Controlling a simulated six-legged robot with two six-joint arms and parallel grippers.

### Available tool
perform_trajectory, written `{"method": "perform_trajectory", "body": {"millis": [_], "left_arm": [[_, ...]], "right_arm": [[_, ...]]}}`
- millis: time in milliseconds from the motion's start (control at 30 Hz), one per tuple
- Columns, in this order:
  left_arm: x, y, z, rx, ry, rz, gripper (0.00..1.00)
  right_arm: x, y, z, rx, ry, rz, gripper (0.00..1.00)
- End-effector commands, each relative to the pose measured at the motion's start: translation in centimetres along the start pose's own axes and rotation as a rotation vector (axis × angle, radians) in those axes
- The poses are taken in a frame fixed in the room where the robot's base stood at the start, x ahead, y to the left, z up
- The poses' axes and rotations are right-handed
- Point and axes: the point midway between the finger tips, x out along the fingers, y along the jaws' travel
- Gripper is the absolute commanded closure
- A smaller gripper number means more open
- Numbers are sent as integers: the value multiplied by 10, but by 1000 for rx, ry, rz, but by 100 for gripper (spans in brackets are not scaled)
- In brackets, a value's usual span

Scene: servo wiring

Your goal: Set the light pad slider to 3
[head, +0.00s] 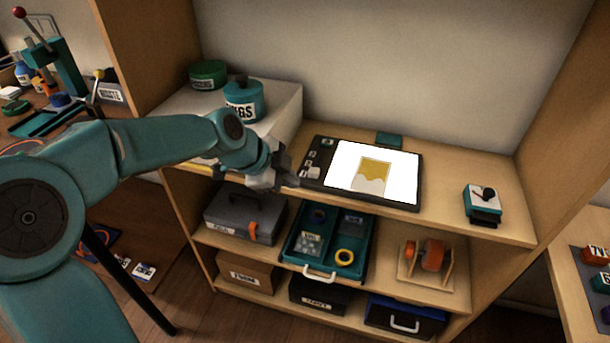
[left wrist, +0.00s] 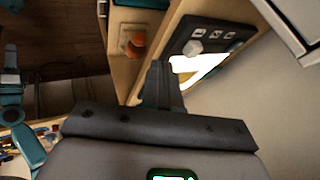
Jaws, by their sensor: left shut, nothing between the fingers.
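The light pad (head: 404,172) is a black-framed board with a lit white face, lying on the upper shelf. A yellow and pale piece (head: 372,176) shows on its lit face. The pad's dark control strip (head: 316,160) runs along its left side with small light marks. In the left wrist view the strip shows a pale grey knob (left wrist: 193,47) and several square marks; I cannot read a number there. My left gripper (head: 284,172) is shut and empty at the pad's left edge. Its fingers (left wrist: 158,72) point toward the strip; I cannot tell whether they touch it.
A white box (head: 283,108) with a teal jar (head: 243,103) and a green tin (head: 207,75) stands left of the pad. A small teal switch box (head: 482,199) sits at the right. The shelf between is clear.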

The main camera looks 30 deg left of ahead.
Motion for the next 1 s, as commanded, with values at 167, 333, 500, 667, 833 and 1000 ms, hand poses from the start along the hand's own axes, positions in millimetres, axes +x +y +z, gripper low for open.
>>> {"method": "perform_trajectory", "body": {"millis": [167, 333, 500, 667, 833, 1000], "left_arm": [[40, 1, 0, 0, 0, 5, 100], [54, -21, 0, -1, -1, 1, 100], [60, -33, 0, -1, -1, 0, 100], [62, -35, 0, -1, -1, 0, 100], [62, -35, 0, -1, -1, 0, 100], [64, -37, 1, -1, -1, 0, 100]], "right_arm": [[1, 0, 0, 0, 0, 0, 57], [-7, -3, 0, 0, 0, 0, 57], [-10, -4, 0, 0, 0, 0, 57], [-10, -4, 0, 0, 0, 0, 57], [-9, -3, 0, 0, 0, 0, 57], [-8, -3, 0, 0, 0, 0, 57]]}}
